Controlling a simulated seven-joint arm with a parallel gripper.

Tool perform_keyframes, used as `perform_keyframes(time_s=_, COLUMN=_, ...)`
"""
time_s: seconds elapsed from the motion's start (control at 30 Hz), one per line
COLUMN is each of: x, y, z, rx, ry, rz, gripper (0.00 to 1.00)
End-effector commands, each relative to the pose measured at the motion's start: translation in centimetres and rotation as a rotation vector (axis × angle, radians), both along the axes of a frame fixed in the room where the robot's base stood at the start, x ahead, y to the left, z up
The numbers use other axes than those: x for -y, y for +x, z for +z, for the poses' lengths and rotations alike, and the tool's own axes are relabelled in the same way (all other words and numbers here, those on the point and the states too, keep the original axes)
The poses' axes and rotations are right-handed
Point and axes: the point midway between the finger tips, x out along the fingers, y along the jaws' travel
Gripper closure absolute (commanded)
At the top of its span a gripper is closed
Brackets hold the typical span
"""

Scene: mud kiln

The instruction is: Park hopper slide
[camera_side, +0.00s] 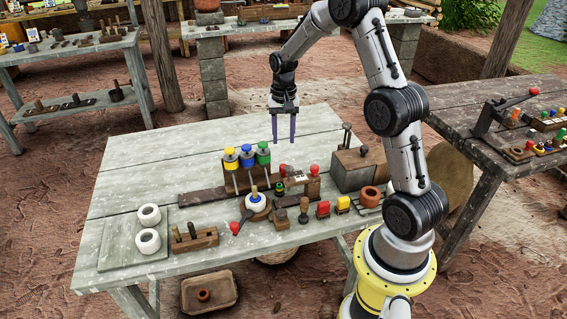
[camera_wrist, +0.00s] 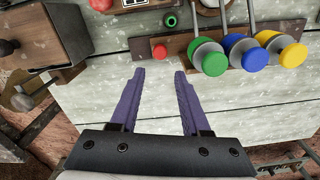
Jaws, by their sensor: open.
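My gripper (camera_side: 284,138) is open and empty, pointing down above the back half of the table. Its two purple fingers also show in the wrist view (camera_wrist: 159,75). I cannot tell for sure which part is the hopper slide. Beyond the fingertips in the wrist view is a red knob (camera_wrist: 160,51) on a brown board (camera_wrist: 142,48); it also shows in the side view (camera_side: 283,171). A green ring (camera_wrist: 170,20) lies just past it. Yellow (camera_side: 230,154), blue (camera_side: 247,151) and green (camera_side: 263,147) capped posts stand left of the fingers in the side view. The fingers touch nothing visible.
A wooden box (camera_side: 358,167) with a lever stands to the right. The table's back left (camera_side: 160,155) is bare.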

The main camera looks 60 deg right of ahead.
Motion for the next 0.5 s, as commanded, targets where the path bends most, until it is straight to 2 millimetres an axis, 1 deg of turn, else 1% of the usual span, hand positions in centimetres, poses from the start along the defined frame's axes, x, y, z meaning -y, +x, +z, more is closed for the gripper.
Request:
perform_keyframes(time_s=0.03, x=-0.1, y=-0.1, z=-1.2, rx=-0.004, ry=0.003, rz=0.001, gripper=0.53)
perform_keyframes(time_s=0.3, x=-0.1, y=-0.1, z=-6.4, rx=-0.004, ry=0.002, rz=0.001, gripper=0.53)
perform_keyframes(time_s=0.5, x=-0.1, y=0.0, z=-9.2, rx=-0.002, ry=0.001, rz=0.001, gripper=0.53)
